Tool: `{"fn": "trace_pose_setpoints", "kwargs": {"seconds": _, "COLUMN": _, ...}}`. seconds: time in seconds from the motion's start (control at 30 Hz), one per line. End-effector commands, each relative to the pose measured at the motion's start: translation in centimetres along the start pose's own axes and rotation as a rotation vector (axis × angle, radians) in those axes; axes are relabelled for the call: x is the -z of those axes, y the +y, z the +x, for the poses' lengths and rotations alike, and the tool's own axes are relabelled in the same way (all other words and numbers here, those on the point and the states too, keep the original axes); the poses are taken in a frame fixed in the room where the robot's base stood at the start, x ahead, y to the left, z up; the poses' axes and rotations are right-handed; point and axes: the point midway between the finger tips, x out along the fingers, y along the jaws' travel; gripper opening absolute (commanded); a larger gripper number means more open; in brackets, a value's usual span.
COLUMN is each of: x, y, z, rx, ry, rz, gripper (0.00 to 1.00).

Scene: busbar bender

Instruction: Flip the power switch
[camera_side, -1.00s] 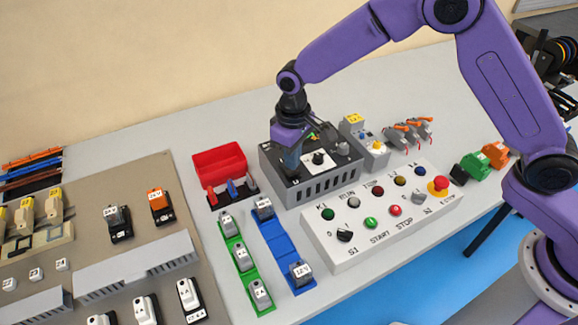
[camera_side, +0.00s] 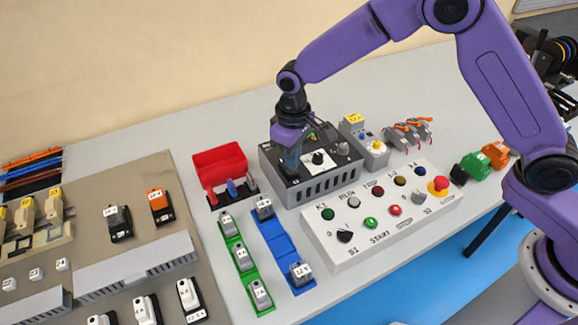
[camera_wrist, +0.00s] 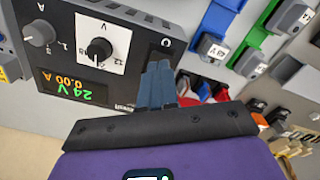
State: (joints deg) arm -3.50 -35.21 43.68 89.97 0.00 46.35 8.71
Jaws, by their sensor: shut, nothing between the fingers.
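The dark power supply box (camera_side: 318,183) stands at the middle of the table in the side view. In the wrist view its front (camera_wrist: 80,45) shows upside down, with a lit display (camera_wrist: 75,88) reading 24 V and 0.00 A. A black knob on a white scale (camera_wrist: 99,50) and a grey knob (camera_wrist: 38,33) sit on it. My gripper (camera_side: 291,170) is shut and empty, its blue fingertips at the left part of the panel. In the wrist view the fingertips (camera_wrist: 158,70) are beside a small round mark (camera_wrist: 165,42). The power switch cannot be made out; the fingers may hide it.
A red bin (camera_side: 219,160) stands left of the box. A white control panel (camera_side: 375,222) with buttons lies in front, right. A grey device with a yellow label (camera_side: 362,142) stands close on the right. Green (camera_side: 243,265) and blue (camera_side: 283,245) racks lie at front left.

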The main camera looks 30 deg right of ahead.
Motion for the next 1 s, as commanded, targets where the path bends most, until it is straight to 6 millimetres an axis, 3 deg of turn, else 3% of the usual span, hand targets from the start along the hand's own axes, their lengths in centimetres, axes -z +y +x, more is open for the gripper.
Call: {"fn": "trace_pose_setpoints", "kwargs": {"seconds": 1.0, "x": 0.00, "y": 0.00, "z": 0.75, "rx": 0.000, "ry": -0.001, "rz": 0.000, "gripper": 0.00}}
